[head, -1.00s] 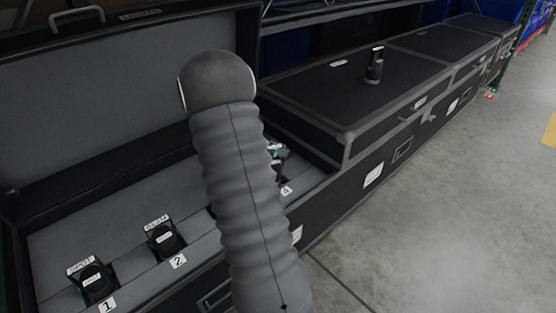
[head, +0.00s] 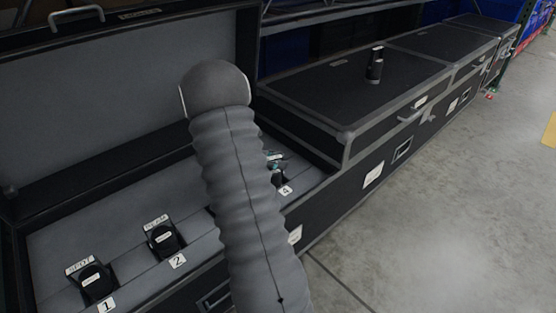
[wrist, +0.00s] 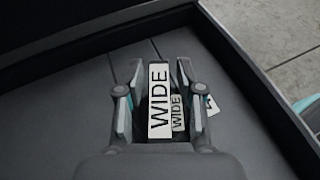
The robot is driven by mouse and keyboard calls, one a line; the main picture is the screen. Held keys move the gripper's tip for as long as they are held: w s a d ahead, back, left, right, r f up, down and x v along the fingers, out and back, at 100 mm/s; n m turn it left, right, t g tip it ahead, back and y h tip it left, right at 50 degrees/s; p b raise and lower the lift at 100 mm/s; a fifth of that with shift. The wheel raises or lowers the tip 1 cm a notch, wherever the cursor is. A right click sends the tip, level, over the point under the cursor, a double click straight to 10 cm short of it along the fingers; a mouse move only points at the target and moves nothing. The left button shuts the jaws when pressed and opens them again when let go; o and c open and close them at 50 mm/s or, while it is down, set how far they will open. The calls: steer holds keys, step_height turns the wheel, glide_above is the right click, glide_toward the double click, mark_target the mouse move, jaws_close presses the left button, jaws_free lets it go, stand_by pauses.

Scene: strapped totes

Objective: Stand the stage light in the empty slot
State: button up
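My gripper (wrist: 160,100) has its fingers on both sides of a dark stage light with a white WIDE label (wrist: 160,100) and appears shut on it. A smaller WIDE label (wrist: 178,113) shows just right of it. In the head view my gripper (head: 276,160) is low over the open case (head: 55,220), by the tag 4 (head: 285,190), and mostly hidden by my arm. Whether the light is seated in a slot cannot be seen. Slots 1 and 2 hold a light marked SPOT (head: 93,282) and another light (head: 164,240). The slot 3 area is mostly behind my arm.
A small black upright object (head: 375,66) stands on a closed black case (head: 345,90) to the right. The open case's raised lid (head: 120,90) is behind the slots.

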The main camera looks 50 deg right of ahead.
steer(key=shift+r, duration=0.2)
steer(key=v, duration=1.1)
steer(key=s+a+r+m+t+y, duration=0.4)
steer(key=s+a, duration=0.2)
steer(key=a, duration=0.4)
steer(key=s+a+r+m+t+y, duration=0.4)
steer(key=s+a, duration=0.3)
steer(key=a, duration=0.3)
steer(key=s+a+r+m+t+y, duration=0.3)
steer(key=s+a, duration=0.4)
steer(key=a, duration=0.4)
step_height(320, 180, up, 2)
steer(key=shift+r+m+t+y, duration=0.15)
steer(key=shift+m+t+y, duration=0.25)
steer(key=shift+m+t, duration=0.2)
